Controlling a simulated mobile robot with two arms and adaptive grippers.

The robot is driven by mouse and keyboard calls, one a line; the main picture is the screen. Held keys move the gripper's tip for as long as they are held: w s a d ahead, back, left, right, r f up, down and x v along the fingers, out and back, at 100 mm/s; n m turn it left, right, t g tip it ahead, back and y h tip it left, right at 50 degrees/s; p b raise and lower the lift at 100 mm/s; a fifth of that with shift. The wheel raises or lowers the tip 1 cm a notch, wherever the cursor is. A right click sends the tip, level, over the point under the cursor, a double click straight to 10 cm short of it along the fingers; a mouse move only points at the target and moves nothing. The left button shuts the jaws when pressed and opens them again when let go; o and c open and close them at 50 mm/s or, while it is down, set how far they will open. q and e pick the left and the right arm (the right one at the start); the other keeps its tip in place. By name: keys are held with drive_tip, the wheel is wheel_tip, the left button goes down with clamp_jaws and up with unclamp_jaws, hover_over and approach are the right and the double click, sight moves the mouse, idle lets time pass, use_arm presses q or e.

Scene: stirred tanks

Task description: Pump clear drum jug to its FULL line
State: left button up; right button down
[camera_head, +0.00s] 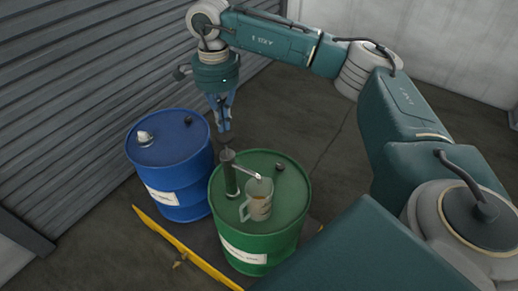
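A green drum (278,232) stands in the middle, with a dark hand pump (230,178) upright on its lid. The pump's light spout (246,171) points right, over a clear jug (259,207) standing on the lid. The jug's handle faces left. It seems to hold some brownish liquid, but the level and the FULL line are too small to read. My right gripper (225,138) points down directly above the pump. Its blue fingers are close together at the top of the pump rod and appear shut on the pump handle, which they mostly hide. My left gripper is not in view.
A blue drum (170,158) stands close by at the left, with a pale fitting (145,138) on its lid. A yellow bar (180,246) runs along the floor in front. A ribbed shutter wall (70,100) is behind at left. Open floor lies behind the drums.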

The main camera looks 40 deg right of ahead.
sight(224, 135)
drive_tip(key=shift+f, duration=0.25)
idle(0.5)
drive_tip(key=shift+f+b, duration=2.65)
drive_tip(key=shift+f, duration=1.05)
drive_tip(key=shift+r, duration=0.15)
drive_tip(key=shift+r+p, duration=2.45)
drive_tip(key=shift+r, duration=1.3)
drive_tip(key=shift+f, duration=0.25)
